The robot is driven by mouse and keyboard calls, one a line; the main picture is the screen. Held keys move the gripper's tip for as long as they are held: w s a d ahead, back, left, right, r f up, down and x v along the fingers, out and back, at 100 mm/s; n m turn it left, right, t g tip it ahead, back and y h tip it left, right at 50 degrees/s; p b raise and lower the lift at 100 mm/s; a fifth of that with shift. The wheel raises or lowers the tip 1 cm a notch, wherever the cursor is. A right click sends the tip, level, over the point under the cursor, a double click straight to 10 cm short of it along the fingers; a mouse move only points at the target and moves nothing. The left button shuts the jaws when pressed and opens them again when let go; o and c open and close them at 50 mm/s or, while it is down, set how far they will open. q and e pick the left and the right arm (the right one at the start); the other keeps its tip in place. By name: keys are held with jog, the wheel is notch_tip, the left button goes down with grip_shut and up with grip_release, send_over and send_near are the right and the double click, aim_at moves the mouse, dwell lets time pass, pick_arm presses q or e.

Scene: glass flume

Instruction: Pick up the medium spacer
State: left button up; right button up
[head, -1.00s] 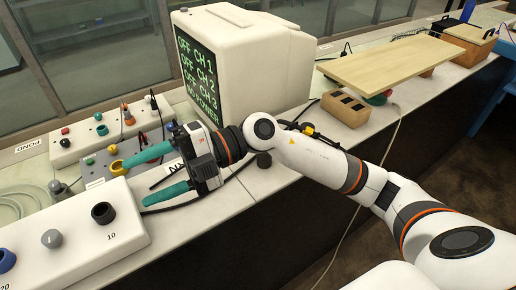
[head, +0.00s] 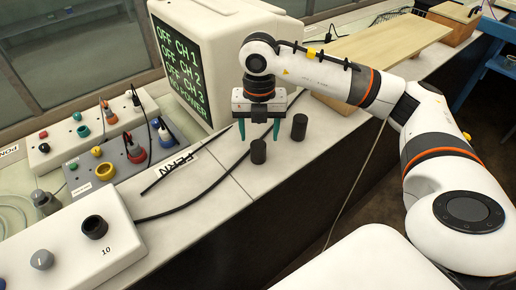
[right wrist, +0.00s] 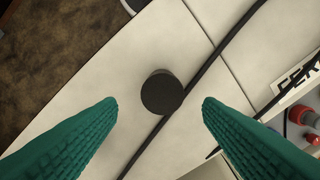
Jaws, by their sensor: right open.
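Two dark cylindrical spacers stand upright on the pale bench. The nearer spacer (head: 258,151) is beneath my right gripper (head: 259,138), and the other spacer (head: 299,126) stands to its right. I cannot tell by size which is the medium one. My right gripper points down with its teal fingers open and empty. In the right wrist view, one dark round spacer (right wrist: 161,93) lies ahead of the gap between the fingers (right wrist: 160,105), seen from above and touching neither. My left gripper is not in view.
A black cable (head: 212,187) runs across the bench close beside the nearer spacer. A white monitor (head: 222,50) stands behind my right gripper. A white box marked 10 (head: 125,235) and a grey socket box (head: 118,172) are at left. The bench's front edge drops to the floor.

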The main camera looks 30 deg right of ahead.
aim_at(258, 145)
jog(key=shift+f, duration=0.7)
jog(key=shift+s+a+f+p, duration=0.1)
jog(key=shift+f+p, duration=0.25)
notch_tip(258, 145, down, 4)
jog(key=shift+s+a+r+p, duration=0.15)
jog(key=shift+r+p, duration=0.05)
jog(key=shift+p, duration=0.35)
jog(key=shift+f, duration=0.4)
jog(key=shift+c, duration=0.4)
